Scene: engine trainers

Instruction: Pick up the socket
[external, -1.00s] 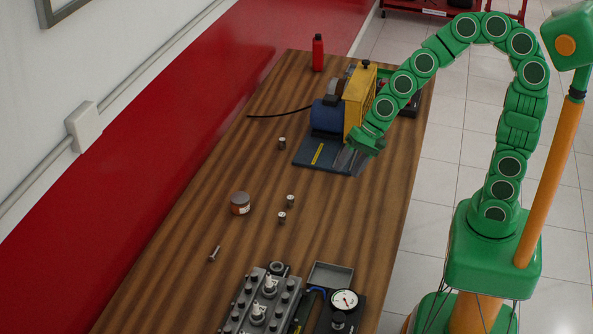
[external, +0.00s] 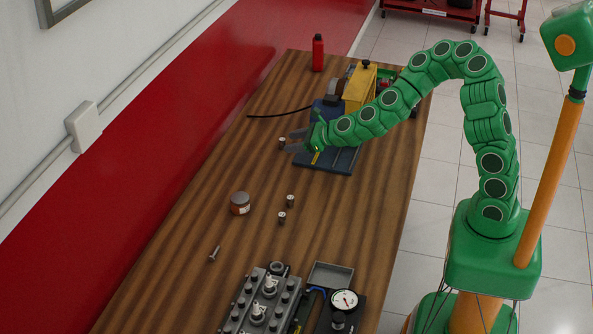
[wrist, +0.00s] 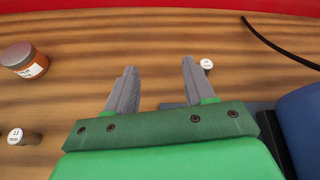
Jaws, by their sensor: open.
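Three small metal sockets with white tops stand on the wooden table. The far socket (external: 282,141) is close to the fingertips of my gripper (external: 293,144). In the wrist view this socket (wrist: 206,65) stands just right of the right fingertip, outside the gap between the fingers of my gripper (wrist: 158,67). The other two sockets, one behind (external: 290,200) and one in front (external: 282,217), stand nearer the camera; one also shows at the left of the wrist view (wrist: 18,137). My gripper is open and empty.
A brown jar (external: 240,204) and a bolt (external: 214,254) are on the table. A blue and yellow bench machine (external: 360,88) is beside my arm, its black cable (external: 275,116) behind the far socket. An engine block (external: 262,305) is in front.

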